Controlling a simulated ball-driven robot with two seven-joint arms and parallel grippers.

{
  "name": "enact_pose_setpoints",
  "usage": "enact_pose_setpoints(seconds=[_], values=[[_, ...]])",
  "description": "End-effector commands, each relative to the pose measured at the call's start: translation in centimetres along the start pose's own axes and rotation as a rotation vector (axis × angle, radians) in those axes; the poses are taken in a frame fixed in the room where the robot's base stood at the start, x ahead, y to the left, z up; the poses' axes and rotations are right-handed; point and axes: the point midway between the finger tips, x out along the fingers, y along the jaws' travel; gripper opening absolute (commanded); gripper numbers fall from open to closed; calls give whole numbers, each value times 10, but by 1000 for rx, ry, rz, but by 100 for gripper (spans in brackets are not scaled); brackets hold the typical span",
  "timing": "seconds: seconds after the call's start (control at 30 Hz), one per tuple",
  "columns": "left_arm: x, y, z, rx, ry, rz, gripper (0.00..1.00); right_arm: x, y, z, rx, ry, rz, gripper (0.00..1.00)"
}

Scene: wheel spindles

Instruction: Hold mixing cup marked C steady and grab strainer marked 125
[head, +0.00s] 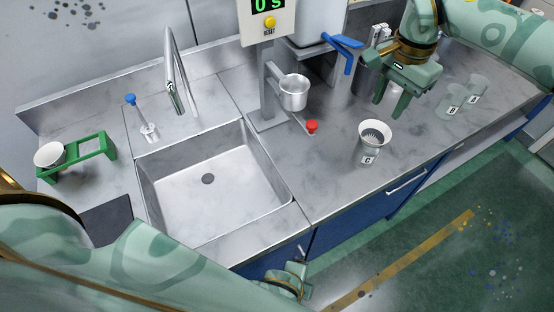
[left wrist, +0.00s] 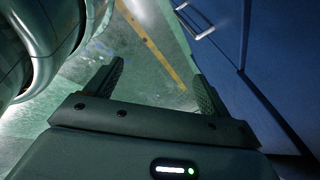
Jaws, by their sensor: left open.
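A clear cup (head: 367,158) stands upright on the counter right of the sink, with a small dark mark on its front that is too small to read surely. A white-rimmed strainer (head: 374,134) with a dark mesh sits in its mouth; no 125 is legible. My right gripper (head: 391,98) is above the counter, behind and to the right of the cup, fingers apart, not touching it. My left gripper (head: 292,278) is low in front of the counter; in the left wrist view (left wrist: 158,72) its fingers are apart with nothing between them.
Two more marked cups (head: 449,106) stand at the right. A metal cup (head: 293,93) is by the timer stand (head: 266,95), near a red-topped item (head: 312,126). The sink (head: 210,205) is in the middle; a green rack (head: 90,152) holding a white bowl-like piece is left.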

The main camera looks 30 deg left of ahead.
Motion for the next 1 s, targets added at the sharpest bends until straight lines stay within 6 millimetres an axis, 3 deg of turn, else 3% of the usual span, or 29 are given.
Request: enact_pose_setpoints(seconds=[0.03,0.1,0.17,0.2,0.27,0.37,0.5,0.6,0.77,1.0], values=[[-20,-12,-26,-92,82,42,81,0,0,0,0,0,0,36],[-52,-26,-59,-200,202,121,81,0,0,0,0,0,0,36],[-82,-46,-80,-228,309,155,81,0,0,0,0,0,0,36],[-100,-67,-88,-210,381,143,81,0,0,0,0,0,0,36],[-123,-103,-88,-169,465,75,81,0,0,0,0,0,0,36],[-152,-162,-71,-189,547,-75,81,0,0,0,0,0,0,36],[-183,-220,-36,-475,630,-195,81,0,0,0,0,0,0,36],[-199,-243,-22,-635,687,-224,81,0,0,0,0,0,0,36],[-214,-260,-12,-761,747,-240,81,0,0,0,0,0,0,36],[-197,-276,-25,-788,759,-240,81,0,0,0,0,0,0,36]])
